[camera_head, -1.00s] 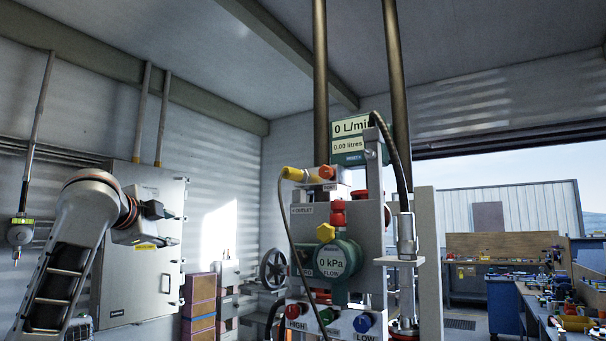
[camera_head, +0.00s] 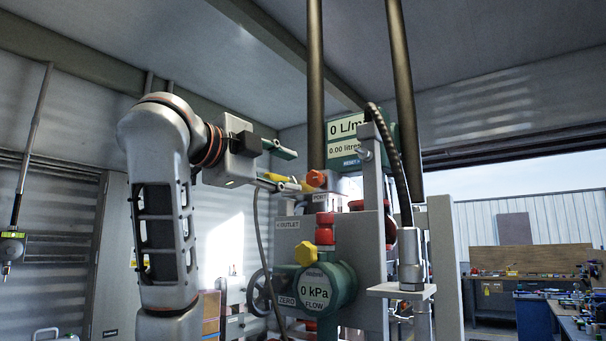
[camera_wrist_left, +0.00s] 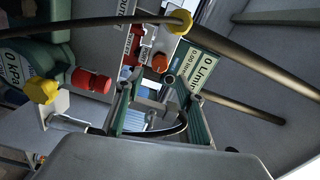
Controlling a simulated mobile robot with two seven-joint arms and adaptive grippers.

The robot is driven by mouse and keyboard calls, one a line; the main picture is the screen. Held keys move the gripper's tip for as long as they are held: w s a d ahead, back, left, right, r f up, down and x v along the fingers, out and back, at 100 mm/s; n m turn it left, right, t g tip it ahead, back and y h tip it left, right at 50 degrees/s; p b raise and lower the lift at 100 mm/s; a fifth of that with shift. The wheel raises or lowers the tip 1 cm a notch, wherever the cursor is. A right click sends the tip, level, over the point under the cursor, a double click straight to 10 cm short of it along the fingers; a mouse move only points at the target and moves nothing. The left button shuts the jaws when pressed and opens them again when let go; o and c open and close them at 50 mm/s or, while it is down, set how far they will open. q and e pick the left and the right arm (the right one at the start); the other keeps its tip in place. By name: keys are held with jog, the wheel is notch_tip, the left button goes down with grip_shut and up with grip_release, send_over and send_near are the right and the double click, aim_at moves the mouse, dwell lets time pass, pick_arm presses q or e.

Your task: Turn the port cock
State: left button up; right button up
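An orange knob (camera_head: 317,178), which I take for the port cock, sits on top of the valve panel above the PORT label (camera_head: 320,198). A yellow fitting (camera_head: 306,186) lies beside it, partly behind my finger. My left gripper (camera_head: 288,170) is open just left of the knob, its fingers apart and pointing right towards it. In the left wrist view the orange knob (camera_wrist_left: 160,62) shows beyond the open, empty gripper (camera_wrist_left: 160,92). I cannot tell whether a finger touches anything. My right gripper is not in view.
A green gauge (camera_head: 326,290) with a yellow knob (camera_head: 306,252) and a red knob (camera_head: 324,220) are below. The flow display (camera_head: 346,128) stands close behind the orange knob. A thin hose (camera_head: 258,230) hangs left of the panel. Tall pipes (camera_head: 404,100) rise behind.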

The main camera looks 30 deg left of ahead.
aim_at(312, 178)
pick_arm(q)
jog(key=w+p, duration=0.1)
jog(key=w, duration=0.1)
jog(key=w+p, duration=0.2)
jog(key=w, duration=0.1)
jog(key=shift+w+d+r, duration=0.1)
jog(key=shift+w+d, duration=0.2)
jog(key=shift+d, duration=0.1)
jog(key=shift+w+d, duration=0.1)
jog(key=shift+w, duration=0.55)
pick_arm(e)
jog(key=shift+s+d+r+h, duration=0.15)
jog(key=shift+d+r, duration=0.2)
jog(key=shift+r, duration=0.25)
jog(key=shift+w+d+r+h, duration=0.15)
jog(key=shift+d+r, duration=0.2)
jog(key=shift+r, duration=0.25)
pick_arm(q)
jog(key=c, duration=0.8)
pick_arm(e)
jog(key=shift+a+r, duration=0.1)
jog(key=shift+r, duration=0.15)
